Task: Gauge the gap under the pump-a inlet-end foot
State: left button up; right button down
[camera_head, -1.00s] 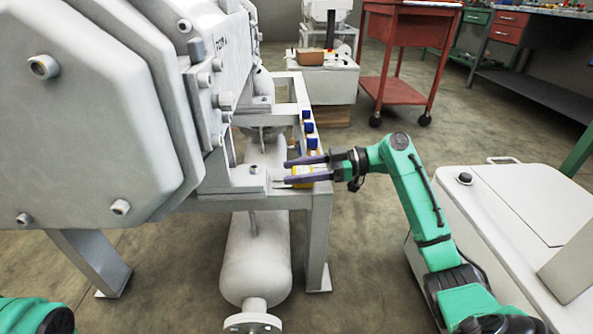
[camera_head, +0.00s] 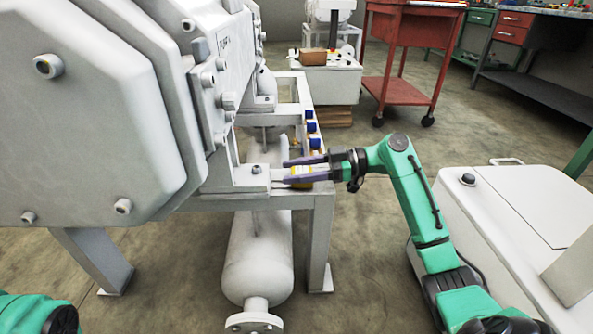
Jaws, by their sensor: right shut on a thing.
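The pump-a inlet-end foot (camera_head: 238,178) is a pale grey flange with a bolt, resting near the corner of the grey frame (camera_head: 300,200). My right gripper (camera_head: 286,170) comes in from the right, level with the foot and just right of its edge. Its dark purple fingers close on something mostly hidden. A thin pale strip (camera_head: 279,184) shows at the fingertips, pointing at the foot; I cannot tell whether it touches or enters the gap. A yellow patch (camera_head: 301,170) shows between the fingers. My left gripper is out of view; only part of my left arm shows at bottom left.
Several blue-capped containers (camera_head: 312,127) stand along the frame beam behind my right gripper. A large pump casing (camera_head: 95,110) fills the left. A cylindrical vessel (camera_head: 258,255) hangs below. A red cart (camera_head: 405,60) stands behind; a white cabinet (camera_head: 510,200) is at right.

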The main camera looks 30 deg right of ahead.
aim_at(268, 173)
jog(key=shift+r+x, duration=0.2)
jog(key=shift+x, duration=1.45)
dwell(0.6)
jog(key=shift+r, duration=0.1)
dwell(0.6)
jog(key=shift+c, duration=0.4)
grip_release()
jog(key=shift+r, duration=0.1)
jog(key=shift+a, duration=0.1)
